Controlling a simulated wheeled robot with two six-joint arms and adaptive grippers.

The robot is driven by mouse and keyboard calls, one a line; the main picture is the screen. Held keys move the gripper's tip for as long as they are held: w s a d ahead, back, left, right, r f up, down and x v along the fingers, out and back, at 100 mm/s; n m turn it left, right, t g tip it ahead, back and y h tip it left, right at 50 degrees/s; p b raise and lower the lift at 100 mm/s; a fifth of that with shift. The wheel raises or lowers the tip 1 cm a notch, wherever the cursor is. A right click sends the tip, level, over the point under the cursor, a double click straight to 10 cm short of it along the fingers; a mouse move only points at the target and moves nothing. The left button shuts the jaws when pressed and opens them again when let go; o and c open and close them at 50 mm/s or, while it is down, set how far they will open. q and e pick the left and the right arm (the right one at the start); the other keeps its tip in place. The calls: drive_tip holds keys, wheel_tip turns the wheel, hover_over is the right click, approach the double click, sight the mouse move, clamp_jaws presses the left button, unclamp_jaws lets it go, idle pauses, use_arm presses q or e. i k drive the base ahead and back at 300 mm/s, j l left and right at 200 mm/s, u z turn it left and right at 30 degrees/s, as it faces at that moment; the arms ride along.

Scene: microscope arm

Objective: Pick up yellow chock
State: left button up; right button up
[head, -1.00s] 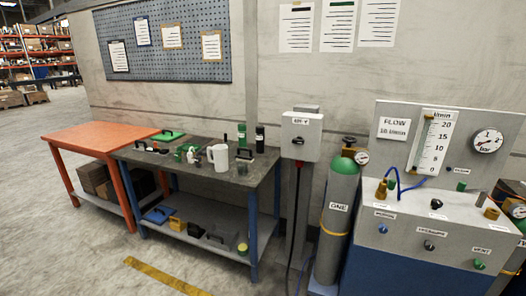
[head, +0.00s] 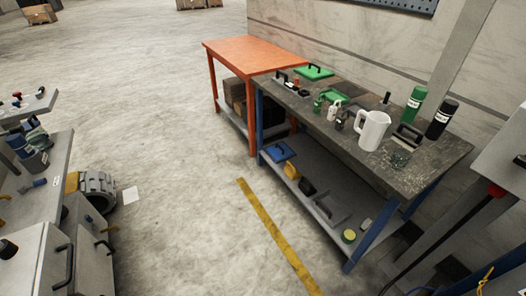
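A small yellow block, which looks like the yellow chock (head: 291,171), sits on the lower shelf of the grey-topped workbench in the head view. It lies between a blue item with a handle (head: 281,151) and a black item (head: 307,187). It is small in the picture, so its exact shape is hard to tell. Neither of my grippers is in the head view.
The grey-topped workbench (head: 437,160) carries a white jug (head: 373,130), bottles and tools. An orange table (head: 255,57) adjoins it. A yellow floor stripe (head: 275,232) runs before it. Cabinets and a grey ribbed machine (head: 99,189) stand left. Floor between is clear.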

sight(290, 170)
drive_tip(key=i+j, duration=0.15)
drive_tip(key=i, duration=0.45)
drive_tip(key=i+j, duration=0.15)
drive_tip(key=i, duration=0.45)
drive_tip(key=i+j+z, duration=0.15)
drive_tip(key=i+z, duration=0.3)
drive_tip(key=i+j+z, duration=0.35)
drive_tip(key=z, duration=0.15)
drive_tip(key=i+j+z, duration=0.6)
drive_tip(key=j+z, duration=0.3)
drive_tip(key=j, duration=0.1)
